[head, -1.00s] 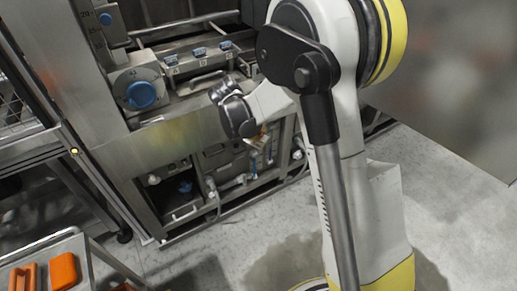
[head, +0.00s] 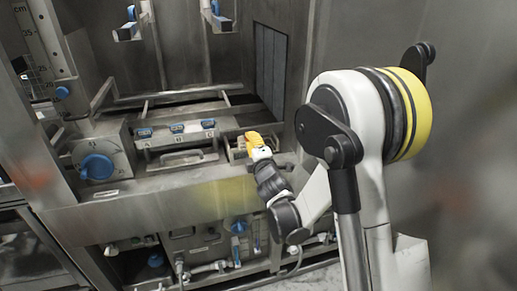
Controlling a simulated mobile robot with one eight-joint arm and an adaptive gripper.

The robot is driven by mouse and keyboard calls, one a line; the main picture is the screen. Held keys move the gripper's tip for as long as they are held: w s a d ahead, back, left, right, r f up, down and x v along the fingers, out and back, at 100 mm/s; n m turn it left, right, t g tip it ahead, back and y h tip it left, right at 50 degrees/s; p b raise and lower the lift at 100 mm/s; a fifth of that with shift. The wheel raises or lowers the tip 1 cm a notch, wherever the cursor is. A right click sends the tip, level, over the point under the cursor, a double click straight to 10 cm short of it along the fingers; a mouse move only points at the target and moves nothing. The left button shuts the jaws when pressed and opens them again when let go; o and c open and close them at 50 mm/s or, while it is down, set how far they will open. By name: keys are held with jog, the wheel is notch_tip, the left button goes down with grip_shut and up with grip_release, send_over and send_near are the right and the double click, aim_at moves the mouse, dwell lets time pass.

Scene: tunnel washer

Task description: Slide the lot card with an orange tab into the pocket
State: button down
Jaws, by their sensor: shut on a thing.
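My gripper (head: 261,150) is at the right end of the machine's ledge, small and partly hidden by its own wrist. It is shut on the lot card, of which an orange-yellow part (head: 253,138) shows at the gripper's tip. The rest of the card cannot be made out. The tip is at or just in front of a small metal-framed recess (head: 235,153) beside the row of blue switches. I cannot tell whether this recess is the pocket, or whether the card touches it.
A sloped panel with blue switches (head: 176,131) and a handle lies left of my gripper. A blue knob (head: 97,168) stands out further left. Blue-ended brackets (head: 128,30) hang above. Pipes and valves (head: 205,267) fill the open space under the ledge.

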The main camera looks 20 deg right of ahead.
aim_at(246, 148)
jog(key=shift+w+a+f+b, duration=0.1)
jog(key=shift+w+f, duration=0.25)
jog(key=shift+w, duration=0.45)
jog(key=shift+w+a+f+b, duration=0.15)
jog(key=shift+w+f, duration=0.25)
jog(key=shift+w, duration=0.35)
jog(key=shift+w+a+f+b, duration=0.1)
jog(key=shift+w+f, duration=0.25)
jog(key=shift+w, duration=0.45)
notch_tip(246, 148, down, 3)
jog(key=shift+w+f+b, duration=0.1)
jog(key=shift+b, duration=1.05)
jog(key=shift+b, duration=0.6)
jog(key=shift+f, duration=0.1)
jog(key=shift+f+b, duration=0.35)
jog(key=shift+b, duration=0.1)
jog(key=shift+f+b, duration=0.45)
jog(key=shift+b, duration=0.05)
